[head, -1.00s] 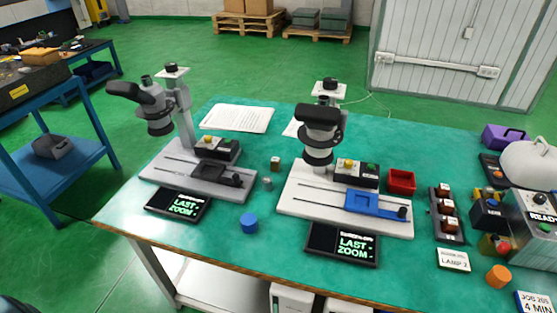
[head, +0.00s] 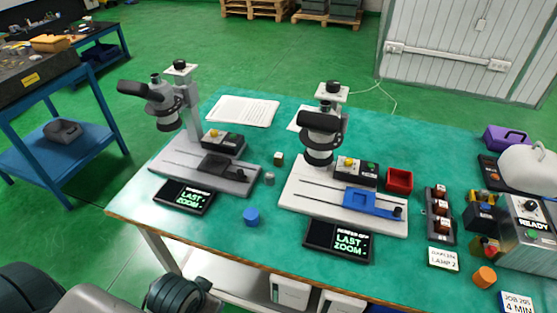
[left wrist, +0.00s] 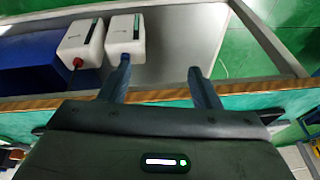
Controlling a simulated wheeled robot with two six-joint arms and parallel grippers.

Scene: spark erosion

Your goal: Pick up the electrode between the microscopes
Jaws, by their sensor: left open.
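Between the two microscopes, a small block with a pale front and dark top (head: 279,158) stands on the green bench mat. A small grey cylinder (head: 269,178) stands just in front of it. Which one is the electrode is hard to tell at this size. The grey left microscope (head: 185,120) and the white right microscope (head: 320,140) flank them. My left gripper (left wrist: 159,68) is open and empty in the left wrist view, by the bench's front edge, away from both small pieces. My right gripper is not in view.
A blue round piece (head: 251,216) stands in front of the gap. Display tablets (head: 184,197) (head: 338,242) lie before each microscope. A red bin (head: 399,181) is to the right. White canisters (left wrist: 124,38) stand on the lower shelf.

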